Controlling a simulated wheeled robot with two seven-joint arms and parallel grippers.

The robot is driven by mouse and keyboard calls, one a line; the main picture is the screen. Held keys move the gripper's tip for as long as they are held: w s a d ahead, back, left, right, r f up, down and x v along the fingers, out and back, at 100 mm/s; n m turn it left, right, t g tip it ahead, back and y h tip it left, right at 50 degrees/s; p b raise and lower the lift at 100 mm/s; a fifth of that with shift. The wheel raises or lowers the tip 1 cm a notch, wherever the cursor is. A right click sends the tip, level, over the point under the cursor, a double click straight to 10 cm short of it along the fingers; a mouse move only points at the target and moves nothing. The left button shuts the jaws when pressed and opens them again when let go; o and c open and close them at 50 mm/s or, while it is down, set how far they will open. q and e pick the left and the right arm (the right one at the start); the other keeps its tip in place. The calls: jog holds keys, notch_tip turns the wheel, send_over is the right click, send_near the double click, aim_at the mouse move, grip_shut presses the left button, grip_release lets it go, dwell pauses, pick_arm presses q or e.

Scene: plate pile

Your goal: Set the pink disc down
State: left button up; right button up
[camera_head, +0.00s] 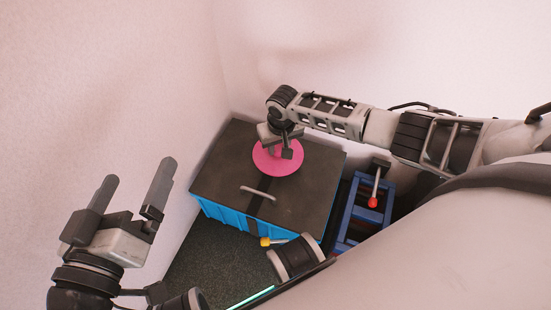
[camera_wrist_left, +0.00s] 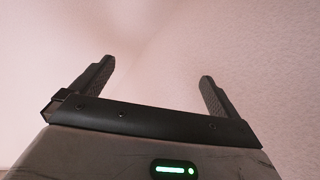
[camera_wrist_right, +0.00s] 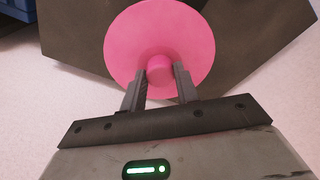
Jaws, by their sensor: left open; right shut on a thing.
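The pink disc (camera_head: 268,166) is a flat round plate with a short pink knob at its middle. It also shows in the right wrist view (camera_wrist_right: 195,40). My right gripper (camera_head: 281,150) is over the disc, and its fingers (camera_wrist_right: 160,80) are shut on the knob. The disc is over the dark top of a blue box (camera_head: 215,180); I cannot tell whether it touches the top or hangs just above it. My left gripper (camera_head: 135,195) is open and empty at the left, well away from the box. It also shows open in the left wrist view (camera_wrist_left: 155,85).
A curved grey handle (camera_head: 258,192) is on the box top, in front of the disc. A blue frame with a red-knobbed lever (camera_head: 373,200) stands right of the box. A yellow knob (camera_head: 265,241) is at the box's front. Walls stand close behind and left.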

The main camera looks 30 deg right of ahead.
aim_at(276, 151)
jog(key=shift+w+f+b, duration=0.35)
jog(key=shift+w+f, duration=0.3)
jog(key=shift+f, duration=0.15)
jog(key=f+b, duration=0.3)
jog(key=shift+w+f, duration=0.25)
jog(key=shift+f, duration=0.05)
pick_arm(q)
notch_tip(276, 151, up, 6)
jog(key=w+m+t+h, duration=0.2)
jog(key=m+t, duration=0.1)
jog(key=t, duration=0.1)
jog(key=shift+w+a+r+m, duration=0.15)
jog(key=shift+a+r+m, duration=0.05)
jog(key=shift+a+m, duration=0.2)
pick_arm(e)
jog(key=shift+r, duration=0.1)
jog(key=o, duration=1)
pick_arm(q)
jog(key=shift+r+h, duration=0.15)
jog(key=shift+h, duration=0.15)
